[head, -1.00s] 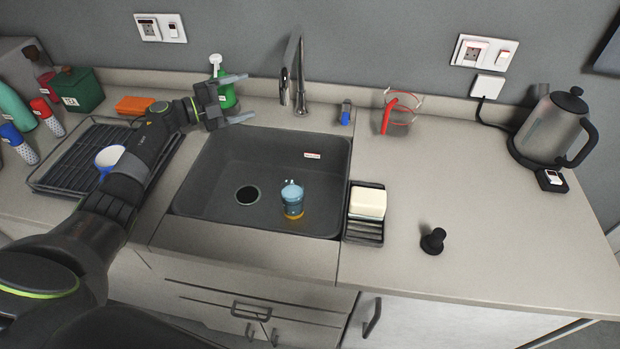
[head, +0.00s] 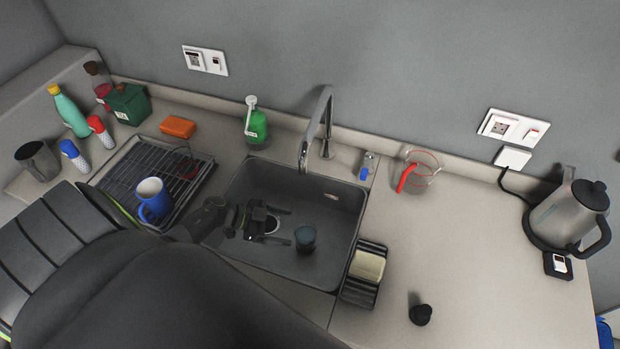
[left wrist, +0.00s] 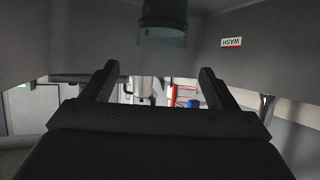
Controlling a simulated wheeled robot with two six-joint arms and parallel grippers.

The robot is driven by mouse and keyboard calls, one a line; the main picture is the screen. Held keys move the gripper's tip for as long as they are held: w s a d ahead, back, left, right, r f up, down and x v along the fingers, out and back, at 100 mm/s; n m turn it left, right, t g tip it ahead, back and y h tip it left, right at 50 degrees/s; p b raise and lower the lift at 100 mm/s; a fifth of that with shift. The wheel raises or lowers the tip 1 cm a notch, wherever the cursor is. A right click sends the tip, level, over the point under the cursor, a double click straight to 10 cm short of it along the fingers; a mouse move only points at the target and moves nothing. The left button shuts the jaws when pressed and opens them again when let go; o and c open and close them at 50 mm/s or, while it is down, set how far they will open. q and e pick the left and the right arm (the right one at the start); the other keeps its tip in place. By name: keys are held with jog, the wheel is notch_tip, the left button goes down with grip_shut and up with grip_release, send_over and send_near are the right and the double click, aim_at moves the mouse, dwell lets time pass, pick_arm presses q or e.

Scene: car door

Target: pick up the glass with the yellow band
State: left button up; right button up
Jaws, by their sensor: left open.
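In the left wrist view the glass (left wrist: 162,25) shows dark at the top, beyond the open fingertips of my left gripper (left wrist: 158,70). It is not between them. My right gripper is out of view.
The faucet (head: 321,125) rises behind the sink. A drying rack (head: 128,172) with a blue mug (head: 153,198) stands left of it. A sponge holder (head: 359,290) is at the right rim.

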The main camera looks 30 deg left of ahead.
aim_at(306, 239)
pick_arm(q)
notch_tip(306, 239, down, 7)
jog(key=shift+f+b, duration=0.1)
jog(key=shift+b, duration=0.75)
jog(key=shift+b+x, duration=0.3)
jog(key=shift+x, duration=0.55)
jog(key=shift+w+d+f, duration=0.25)
jog(key=shift+w+d, duration=0.05)
jog(key=shift+d, duration=0.05)
jog(key=b+x, duration=0.2)
jog(key=x, duration=0.2)
jog(key=shift+w+d+f, duration=0.2)
jog(key=shift+w, duration=0.05)
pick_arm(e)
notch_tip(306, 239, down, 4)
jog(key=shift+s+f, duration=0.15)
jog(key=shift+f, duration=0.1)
pick_arm(q)
jog(key=shift+r, duration=0.1)
jog(key=c, duration=1.3)
